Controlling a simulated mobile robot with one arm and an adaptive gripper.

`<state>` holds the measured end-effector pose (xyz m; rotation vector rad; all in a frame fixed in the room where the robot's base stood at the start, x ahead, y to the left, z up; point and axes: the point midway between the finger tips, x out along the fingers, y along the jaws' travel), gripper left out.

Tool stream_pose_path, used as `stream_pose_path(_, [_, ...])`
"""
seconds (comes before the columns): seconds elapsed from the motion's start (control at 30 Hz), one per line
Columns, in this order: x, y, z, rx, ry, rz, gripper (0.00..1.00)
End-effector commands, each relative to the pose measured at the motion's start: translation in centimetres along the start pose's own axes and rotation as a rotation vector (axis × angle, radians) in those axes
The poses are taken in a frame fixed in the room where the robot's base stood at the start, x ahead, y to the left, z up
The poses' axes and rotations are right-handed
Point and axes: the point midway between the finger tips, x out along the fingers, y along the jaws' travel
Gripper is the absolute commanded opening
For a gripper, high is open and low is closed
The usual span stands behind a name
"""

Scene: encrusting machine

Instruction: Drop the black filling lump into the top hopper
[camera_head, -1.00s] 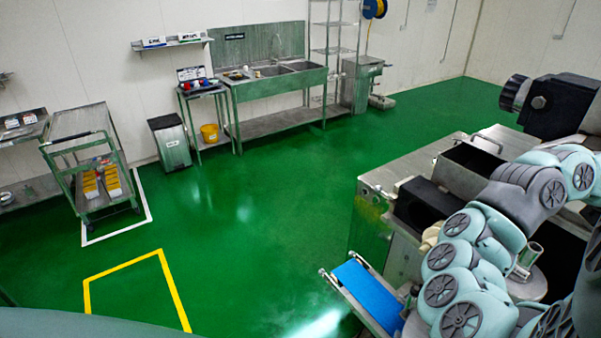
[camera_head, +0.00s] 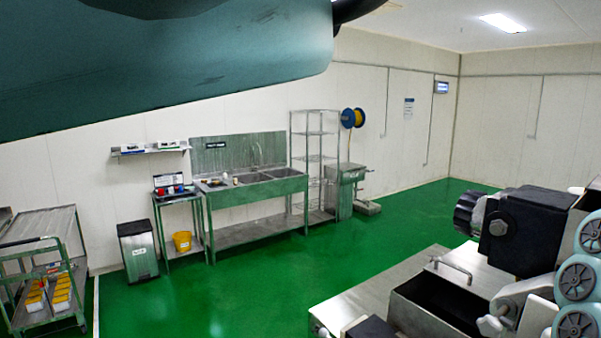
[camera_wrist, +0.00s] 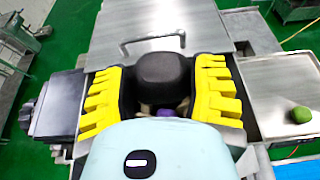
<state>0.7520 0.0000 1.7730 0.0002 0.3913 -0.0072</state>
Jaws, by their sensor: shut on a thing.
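The black filling lump (camera_wrist: 163,76) is a dark rounded block in the wrist view. My gripper (camera_wrist: 160,88) is shut on it, with black-backed, yellow-ribbed fingers on its left and right sides. The top hopper (camera_head: 438,312) is an open metal box with a dark inside, at the lower right in the head view. In the wrist view my gripper and the lump lie just below the handled metal cover, over the hopper area. They hide most of what is beneath, and the lump's height above it is unclear. My gripper does not show in the head view.
The metal cover (camera_wrist: 112,35) carries a raised handle (camera_wrist: 152,42). A dark motor-like block (camera_head: 527,232) with a knob stands beside the hopper. A green lump (camera_wrist: 300,114) lies on a metal tray (camera_wrist: 280,85) at right. A sink (camera_head: 262,188) stands far off, beyond open green floor.

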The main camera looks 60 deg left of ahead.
Motion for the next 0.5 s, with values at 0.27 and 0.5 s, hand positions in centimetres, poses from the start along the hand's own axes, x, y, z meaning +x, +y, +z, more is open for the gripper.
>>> stream_pose_path(0.27, [0.6, 0.1, -1.5, -0.003, 0.001, 0.009, 0.21])
stream_pose_path(0.5, [1.6, 0.2, -4.0, -0.002, 0.002, 0.008, 0.21])
